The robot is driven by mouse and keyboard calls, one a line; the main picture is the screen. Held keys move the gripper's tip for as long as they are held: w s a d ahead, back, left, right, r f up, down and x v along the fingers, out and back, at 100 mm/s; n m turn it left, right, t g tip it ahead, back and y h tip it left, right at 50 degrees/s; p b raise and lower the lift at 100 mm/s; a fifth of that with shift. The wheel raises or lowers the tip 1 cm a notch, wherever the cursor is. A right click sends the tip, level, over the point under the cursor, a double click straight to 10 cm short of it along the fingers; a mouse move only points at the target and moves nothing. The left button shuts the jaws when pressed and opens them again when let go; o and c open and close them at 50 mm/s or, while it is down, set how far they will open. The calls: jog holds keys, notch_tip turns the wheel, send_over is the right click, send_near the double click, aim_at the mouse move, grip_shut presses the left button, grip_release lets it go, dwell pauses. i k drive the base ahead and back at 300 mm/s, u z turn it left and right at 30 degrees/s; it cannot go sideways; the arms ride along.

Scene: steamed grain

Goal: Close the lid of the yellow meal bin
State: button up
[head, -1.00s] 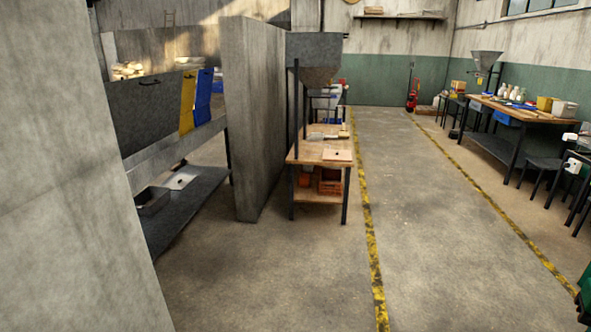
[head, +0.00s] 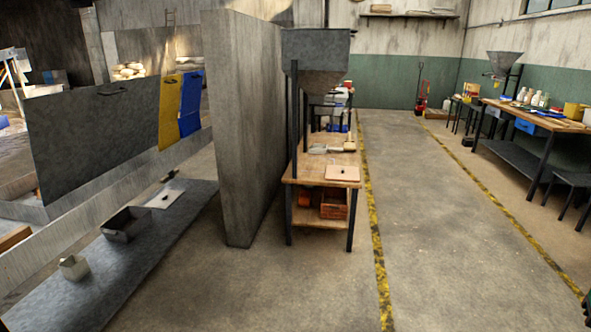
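A yellow panel (head: 171,113), which looks like the lid of the yellow meal bin, stands raised and upright at left. It sits between a wide grey panel (head: 95,130) with a dark handle and a narrower blue panel (head: 190,104). The bin body below the yellow panel cannot be made out; a low pale ledge or wall runs there. My gripper is not in view.
A concrete partition (head: 240,130) stands just right of the panels. A low grey shelf (head: 120,275) holds metal boxes. A wooden workbench (head: 318,172) stands beyond the partition. The floor aisle (head: 420,200) between yellow lines is clear; another bench (head: 535,122) stands right.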

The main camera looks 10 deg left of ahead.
aim_at(170, 102)
jog(key=i, duration=1)
jog(key=u, duration=1.2)
jog(key=i, duration=2.85)
jog(key=u, duration=0.15)
jog(key=k, duration=0.6)
jog(key=u, duration=0.2)
